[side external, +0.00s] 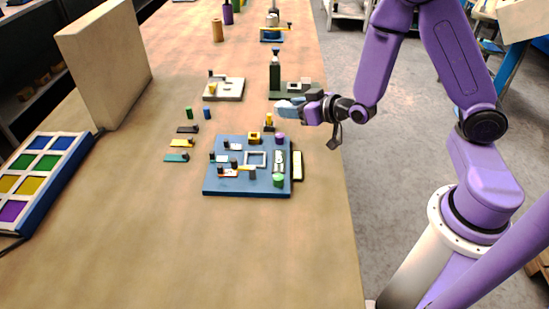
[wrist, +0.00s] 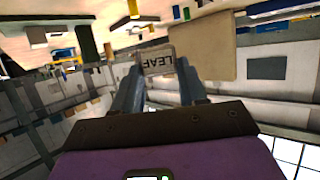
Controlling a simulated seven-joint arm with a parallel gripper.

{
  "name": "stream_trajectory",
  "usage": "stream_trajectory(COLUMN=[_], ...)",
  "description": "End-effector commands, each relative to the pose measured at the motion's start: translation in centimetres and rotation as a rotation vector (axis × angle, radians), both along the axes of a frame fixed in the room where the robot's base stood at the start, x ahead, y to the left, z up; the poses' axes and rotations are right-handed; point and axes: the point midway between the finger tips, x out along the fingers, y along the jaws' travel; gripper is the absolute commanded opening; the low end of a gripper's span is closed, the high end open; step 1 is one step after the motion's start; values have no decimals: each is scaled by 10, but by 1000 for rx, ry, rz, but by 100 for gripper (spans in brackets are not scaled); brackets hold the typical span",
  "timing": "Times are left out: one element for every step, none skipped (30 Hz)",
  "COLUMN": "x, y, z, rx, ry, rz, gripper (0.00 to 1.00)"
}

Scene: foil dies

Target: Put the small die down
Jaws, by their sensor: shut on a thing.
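My gripper (side external: 283,108) is level above the right part of the bench, just in front of the dark green press. In the wrist view its two blue-grey fingers (wrist: 158,78) are closed on a small pale block (wrist: 158,62) marked "LEAF", its letters upside down; I take it to be the small die. In the side view the fingers hide the block. A blue board (side external: 222,187) with several small parts and a white square frame lies on the bench, nearer the camera than my gripper and slightly left.
The dark green press (side external: 275,75) stands just behind my gripper. A pale block with a small fixture (side external: 224,90) is to the left. Small flat coloured pieces (side external: 181,143) lie left of the board. A colour-panelled case (side external: 38,172) is at far left. The front bench is clear.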

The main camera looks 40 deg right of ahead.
Motion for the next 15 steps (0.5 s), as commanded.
stream_trajectory(x=[3, 5, 7, 8, 9, 10, 10, 11, 11, 11, 11, 10, 9, 8, 7], y=[8, 13, 21, 26, 32, 38, 43, 48, 54, 59, 63, 68, 72, 75, 79], z=[1, 1, 2, 2, 3, 3, 4, 4, 4, 5, 5, 5, 5, 5, 5], rx=[5, 8, 11, 13, 14, 14, 16, 15, 16, 15, 13, 11, 9, 7, 4], ry=[-2, -2, -3, -5, -6, -6, -7, -6, -6, -6, -7, -7, -7, -7, -6], rz=[43, 75, 118, 151, 185, 228, 260, 291, 334, 366, 397, 437, 466, 492, 525], gripper=[8, 8, 8, 8, 8, 8, 8, 8, 8, 8, 8, 8, 8, 8, 8])
